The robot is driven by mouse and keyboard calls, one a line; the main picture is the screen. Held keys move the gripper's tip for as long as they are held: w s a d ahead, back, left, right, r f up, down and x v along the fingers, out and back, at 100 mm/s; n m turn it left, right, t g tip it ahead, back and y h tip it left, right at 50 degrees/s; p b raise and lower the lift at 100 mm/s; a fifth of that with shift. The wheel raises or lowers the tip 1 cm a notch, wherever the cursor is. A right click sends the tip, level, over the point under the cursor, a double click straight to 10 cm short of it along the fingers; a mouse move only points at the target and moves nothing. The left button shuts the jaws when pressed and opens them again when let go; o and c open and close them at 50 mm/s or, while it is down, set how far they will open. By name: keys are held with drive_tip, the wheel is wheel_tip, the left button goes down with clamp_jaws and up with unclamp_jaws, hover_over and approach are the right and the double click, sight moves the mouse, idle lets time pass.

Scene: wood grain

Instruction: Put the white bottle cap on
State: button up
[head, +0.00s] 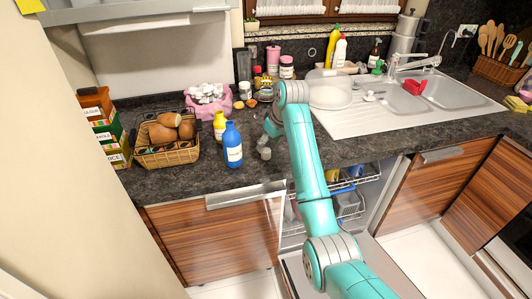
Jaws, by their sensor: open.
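My gripper (265,148) is small and grey in the head view, low over the counter at the end of my teal arm. It is open, and I see nothing held in it. A blue bottle (232,147) with a white label stands upright just left of it, apart from it as far as I can tell. A yellow bottle (219,126) stands behind the blue one. A white bottle (340,52) with a reddish top stands at the back near the sink, far from my gripper. I cannot make out a loose bottle cap; my arm hides part of the counter.
A wicker basket (168,156) with brown items and a pink bag (208,104) of whitish items are on the left. Jars (287,68) stand at the back. The sink (405,98) is right. An open dishwasher rack (348,206) is below the dark counter (195,178).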

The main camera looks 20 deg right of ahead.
sight(266, 150)
drive_tip(key=x, duration=0.5)
drive_tip(key=shift+d, duration=0.1)
drive_tip(key=c, duration=0.8)
